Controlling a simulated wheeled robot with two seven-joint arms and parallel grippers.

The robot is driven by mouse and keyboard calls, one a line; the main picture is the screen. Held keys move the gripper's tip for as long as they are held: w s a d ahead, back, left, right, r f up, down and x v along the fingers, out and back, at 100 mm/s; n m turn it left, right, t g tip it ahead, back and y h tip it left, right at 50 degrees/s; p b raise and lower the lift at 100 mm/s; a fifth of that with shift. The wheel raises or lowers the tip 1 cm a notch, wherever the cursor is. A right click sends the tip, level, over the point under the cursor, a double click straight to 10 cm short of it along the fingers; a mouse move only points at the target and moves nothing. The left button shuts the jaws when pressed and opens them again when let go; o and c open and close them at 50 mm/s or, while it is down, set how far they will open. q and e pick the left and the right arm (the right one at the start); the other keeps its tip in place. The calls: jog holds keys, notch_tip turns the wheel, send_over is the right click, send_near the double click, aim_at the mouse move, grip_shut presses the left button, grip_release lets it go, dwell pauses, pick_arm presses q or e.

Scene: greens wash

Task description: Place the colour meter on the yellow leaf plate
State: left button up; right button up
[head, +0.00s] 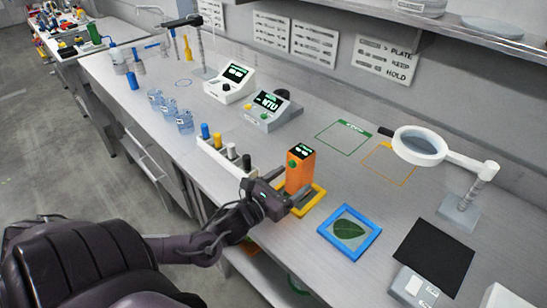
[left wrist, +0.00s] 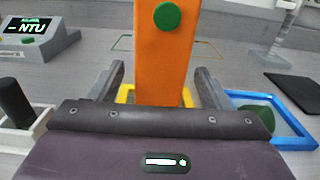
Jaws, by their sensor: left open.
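The orange colour meter (head: 299,169) stands upright on the yellow-framed leaf plate (head: 317,199) at the bench front. In the left wrist view the meter (left wrist: 162,60) rises between my fingers, a green button on its face. The yellow frame (left wrist: 187,97) shows at its foot; the plate's middle is hidden. My left gripper (head: 288,193) is open, one finger on each side of the meter, with gaps visible in the left wrist view (left wrist: 160,88). Whether the meter's base rests fully flat is hidden. My right gripper is not in view.
A blue-framed leaf plate (head: 349,232) lies close to the right. A white rack of coloured cylinders (head: 226,157) stands to the left. Two meters with displays, one reading NTU (head: 270,112), stand behind. A magnifier (head: 420,146) and a black mat (head: 434,255) are to the right.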

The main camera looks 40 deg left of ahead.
pick_arm(q)
jog(key=s, duration=0.5)
jog(key=shift+a, duration=0.15)
jog(key=shift+s+a, duration=0.1)
jog(key=shift+s, duration=0.6)
